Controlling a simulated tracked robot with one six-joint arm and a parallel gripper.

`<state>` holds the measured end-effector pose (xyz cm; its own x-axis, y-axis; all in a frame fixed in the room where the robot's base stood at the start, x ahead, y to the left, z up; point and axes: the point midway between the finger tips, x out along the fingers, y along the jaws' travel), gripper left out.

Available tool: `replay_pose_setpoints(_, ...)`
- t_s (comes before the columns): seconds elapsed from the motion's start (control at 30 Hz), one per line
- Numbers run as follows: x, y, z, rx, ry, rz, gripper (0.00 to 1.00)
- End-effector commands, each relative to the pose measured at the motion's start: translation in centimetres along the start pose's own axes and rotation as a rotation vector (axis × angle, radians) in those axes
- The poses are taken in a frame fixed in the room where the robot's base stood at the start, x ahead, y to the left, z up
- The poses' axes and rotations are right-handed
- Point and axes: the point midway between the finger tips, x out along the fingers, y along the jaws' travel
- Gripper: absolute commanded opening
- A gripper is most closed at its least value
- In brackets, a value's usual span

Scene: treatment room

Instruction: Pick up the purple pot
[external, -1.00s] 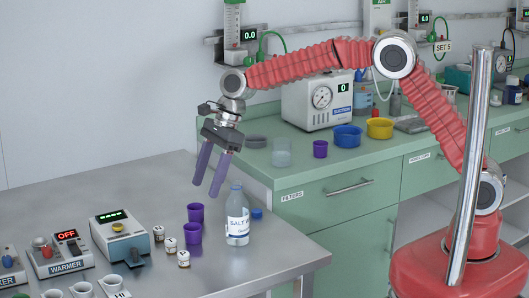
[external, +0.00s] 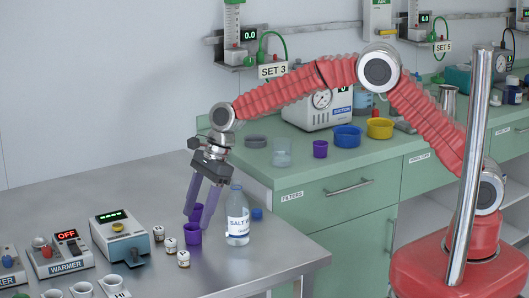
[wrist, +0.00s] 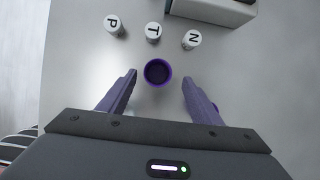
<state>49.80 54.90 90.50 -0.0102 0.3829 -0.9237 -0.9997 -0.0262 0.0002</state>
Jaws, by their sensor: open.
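A third purple pot (external: 320,149) stands on the green counter.
A salt bottle (external: 238,220) stands close right of the pots. Small lettered blocks (external: 183,259) and a boxed device (external: 122,236) are to the left. The table's front right is clear.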

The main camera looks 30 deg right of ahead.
Motion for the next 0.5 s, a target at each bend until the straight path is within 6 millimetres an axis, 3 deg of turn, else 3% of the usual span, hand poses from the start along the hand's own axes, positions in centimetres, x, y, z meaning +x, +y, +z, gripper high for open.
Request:
replay_pose_setpoints(0.17,0.7,0.1,0.0,0.000,0.001,0.002,0.59)
replay_pose_setpoints(0.5,4.7,0.4,0.1,0.000,0.001,0.000,0.59)
